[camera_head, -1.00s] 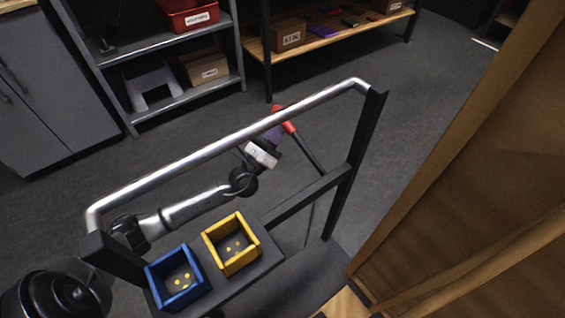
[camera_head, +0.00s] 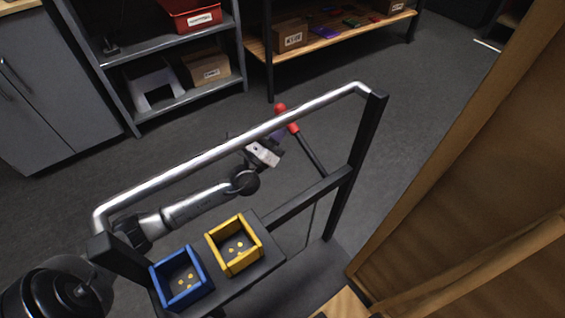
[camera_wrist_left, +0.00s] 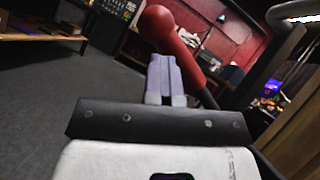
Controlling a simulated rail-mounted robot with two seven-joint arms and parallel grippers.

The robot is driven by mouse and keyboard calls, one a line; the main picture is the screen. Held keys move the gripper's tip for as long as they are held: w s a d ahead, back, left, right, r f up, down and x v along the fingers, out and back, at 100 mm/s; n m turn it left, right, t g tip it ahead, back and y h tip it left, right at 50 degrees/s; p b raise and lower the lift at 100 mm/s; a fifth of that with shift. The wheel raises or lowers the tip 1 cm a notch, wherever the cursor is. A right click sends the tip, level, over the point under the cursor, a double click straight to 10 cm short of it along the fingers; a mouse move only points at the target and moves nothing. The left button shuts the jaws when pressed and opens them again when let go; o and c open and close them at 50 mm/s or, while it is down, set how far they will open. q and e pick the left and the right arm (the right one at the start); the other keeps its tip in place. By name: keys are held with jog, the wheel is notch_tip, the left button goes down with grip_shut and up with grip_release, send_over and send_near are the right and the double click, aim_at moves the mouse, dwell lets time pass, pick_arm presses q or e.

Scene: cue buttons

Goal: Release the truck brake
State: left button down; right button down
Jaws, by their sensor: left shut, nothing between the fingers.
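The brake lever has a red handle (camera_head: 286,117) with a round knob and a dark shaft (camera_head: 312,152) running down to the truck frame. It leans, with its red end up beside the silver push bar (camera_head: 230,146). My left gripper (camera_head: 279,132) reaches under the bar to the lever. In the left wrist view the red handle (camera_wrist_left: 178,44) rises just past my shut fingertips (camera_wrist_left: 164,60). The fingers look close against the handle, but I cannot tell whether they touch. Nothing is between them. My right gripper is not in view.
A blue bin (camera_head: 181,302) and a yellow bin (camera_head: 259,242) sit on the truck near the handle frame. The frame's dark upright (camera_head: 358,150) stands right of the lever. Shelves (camera_head: 185,70) stand behind, across open floor.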

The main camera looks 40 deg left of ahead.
pick_arm(q)
jog(key=s+a+f+b, duration=0.3)
jog(key=s+a+f, duration=0.2)
jog(key=s+f, duration=0.3)
jog(key=shift+a+f, duration=0.2)
jog(key=shift+f, duration=0.2)
dwell(0.6)
